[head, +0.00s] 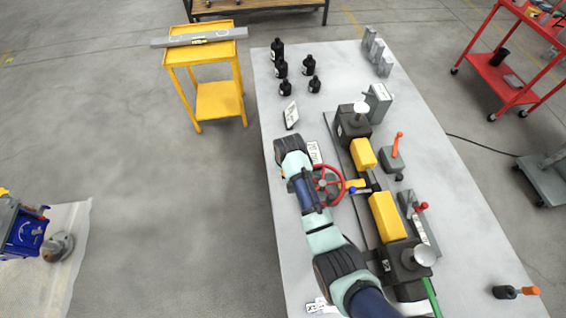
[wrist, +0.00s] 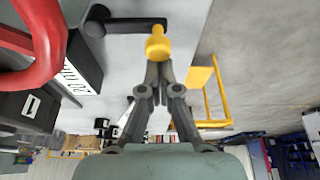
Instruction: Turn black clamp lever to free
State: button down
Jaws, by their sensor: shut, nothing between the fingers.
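A black lever (wrist: 125,26) shows at the top of the wrist view. It runs sideways from a round black hub (wrist: 95,20) to a yellow knob (wrist: 157,43) at its right end. My gripper (wrist: 156,72) is shut and empty. Its fingertips are right by the yellow knob in the picture; I cannot tell whether they touch it.
A white label plate (wrist: 84,68) is near the lever. Yellow blocks (head: 388,217), a blue-knobbed lever (head: 352,190) and a black end housing (head: 352,124) stand right of my arm on the table. Black bottles (head: 281,68) stand at the back.

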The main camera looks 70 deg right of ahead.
jog(key=w+d+b, duration=0.2)
jog(key=d, duration=0.1)
jog(key=shift+w+r+b, duration=0.2)
jog(key=shift+w+b, duration=0.15)
jog(key=shift+b, duration=0.05)
jog(key=p+v, duration=0.3)
jog(key=v, duration=0.7)
jog(key=shift+s, duration=0.15)
jog(key=w+a+r+n+t, duration=0.3)
jog(key=w+a+r, duration=0.15)
jog(key=a, duration=0.65)
jog(key=w+a+r+n+t, duration=0.25)
jog(key=w+a, duration=0.35)
jog(key=a, duration=0.6)
jog(key=s+a+r+n+t+y, duration=0.25)
jog(key=a+r, duration=0.25)
jog(key=a, duration=0.6)
jog(key=s+a+r+n+t+y, duration=0.1)
jog(key=s+a+r+n+t, duration=0.15)
jog(key=a+r, duration=0.55)
notch_tip(320, 180, up, 23)
jog(key=a+p, duration=0.1)
jog(key=p, duration=2.4)
jog(key=shift+p, duration=0.4)
